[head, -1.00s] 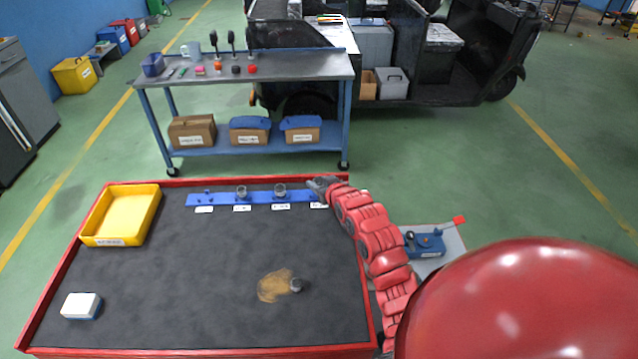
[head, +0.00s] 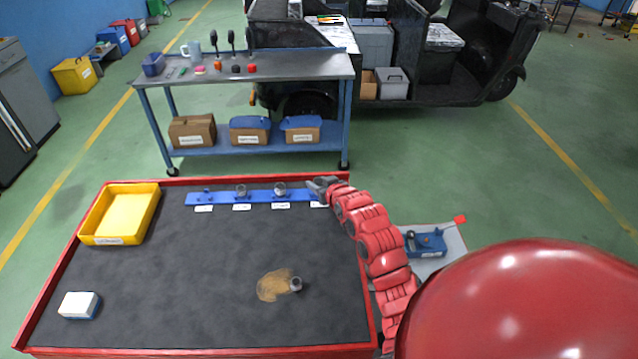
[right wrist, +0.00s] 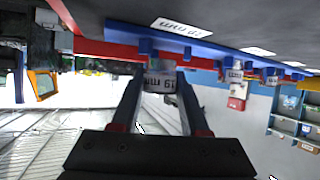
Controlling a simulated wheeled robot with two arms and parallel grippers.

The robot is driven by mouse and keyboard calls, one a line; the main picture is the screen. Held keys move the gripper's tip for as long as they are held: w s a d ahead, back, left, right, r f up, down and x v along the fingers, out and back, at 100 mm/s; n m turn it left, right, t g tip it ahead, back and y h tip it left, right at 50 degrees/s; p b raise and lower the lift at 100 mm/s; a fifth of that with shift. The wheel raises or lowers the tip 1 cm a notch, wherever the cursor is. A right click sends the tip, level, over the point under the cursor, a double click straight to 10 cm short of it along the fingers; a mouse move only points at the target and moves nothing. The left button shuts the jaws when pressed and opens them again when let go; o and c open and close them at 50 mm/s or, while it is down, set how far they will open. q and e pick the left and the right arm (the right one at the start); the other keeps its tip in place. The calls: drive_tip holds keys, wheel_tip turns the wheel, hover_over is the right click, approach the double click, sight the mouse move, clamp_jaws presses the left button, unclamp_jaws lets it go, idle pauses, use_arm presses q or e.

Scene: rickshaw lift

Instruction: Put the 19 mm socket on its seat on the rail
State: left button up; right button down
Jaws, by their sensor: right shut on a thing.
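The 19 mm socket (right wrist: 161,82) is between the fingers of my right gripper (right wrist: 160,92) in the right wrist view, its label facing the camera upside down. The gripper is shut on it. In the head view my right gripper (head: 318,186) is at the right end of the blue rail (head: 222,197), and the socket is hidden there. In the right wrist view the socket is right by the rail (right wrist: 220,50); I cannot tell whether it is fully down on its seat. My left gripper is not in view.
A loose socket (head: 296,284) stands by a brown stain (head: 273,286). A yellow tray (head: 120,215) and a white box (head: 79,305) are at left. The table's middle is clear.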

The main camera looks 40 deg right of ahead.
drive_tip(key=shift+f+b, duration=0.7)
drive_tip(key=shift+b, duration=0.05)
idle(1.4)
unclamp_jaws()
idle(0.6)
drive_tip(key=shift+r, duration=0.1)
drive_tip(key=shift+r+p, duration=1.75)
drive_tip(key=shift+r, duration=2.2)
